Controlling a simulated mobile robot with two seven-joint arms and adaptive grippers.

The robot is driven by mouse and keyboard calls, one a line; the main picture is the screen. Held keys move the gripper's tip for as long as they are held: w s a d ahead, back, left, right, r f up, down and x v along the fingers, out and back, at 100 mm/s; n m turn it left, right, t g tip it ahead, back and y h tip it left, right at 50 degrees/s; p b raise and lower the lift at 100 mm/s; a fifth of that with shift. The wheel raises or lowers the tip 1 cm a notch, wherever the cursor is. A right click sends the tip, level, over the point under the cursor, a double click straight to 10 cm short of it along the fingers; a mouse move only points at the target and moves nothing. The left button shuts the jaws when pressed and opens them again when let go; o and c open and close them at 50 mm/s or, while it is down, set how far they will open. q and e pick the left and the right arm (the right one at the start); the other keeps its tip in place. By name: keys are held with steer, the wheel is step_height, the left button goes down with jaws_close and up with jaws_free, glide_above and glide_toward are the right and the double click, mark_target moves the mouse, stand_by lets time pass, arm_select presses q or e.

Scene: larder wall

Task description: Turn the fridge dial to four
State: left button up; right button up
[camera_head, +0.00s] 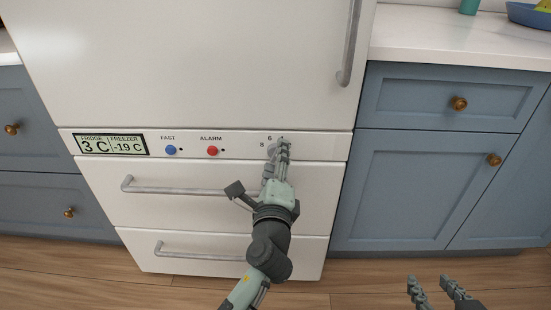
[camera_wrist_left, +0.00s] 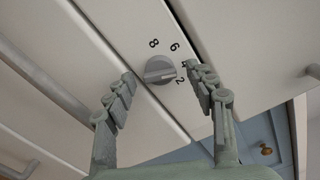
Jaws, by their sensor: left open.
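The round grey fridge dial (camera_wrist_left: 159,71) sits on the white control strip. In the left wrist view, the numbers 8, 6, 4 and 2 curve around its upper and right side. One end of its raised grip bar faces right, toward 4 and 2; I cannot tell exactly which mark it meets. My left gripper (camera_wrist_left: 162,73) is open, with one finger on each side of the dial; contact is not clear. In the head view, my left gripper (camera_head: 278,147) largely covers the dial. My right gripper (camera_head: 430,281) is open and empty at the lower right, away from the fridge.
The strip also holds a display (camera_head: 111,144) reading fridge 3 C and freezer -19 C, a blue FAST button (camera_head: 171,150) and a red ALARM button (camera_head: 212,151). A drawer handle (camera_head: 185,190) runs below. Blue cabinets (camera_head: 425,185) stand right of the fridge.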

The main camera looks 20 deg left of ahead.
arm_select(q)
steer(key=v, duration=1.1)
steer(key=shift+s, duration=0.2)
steer(key=shift+d, duration=0.1)
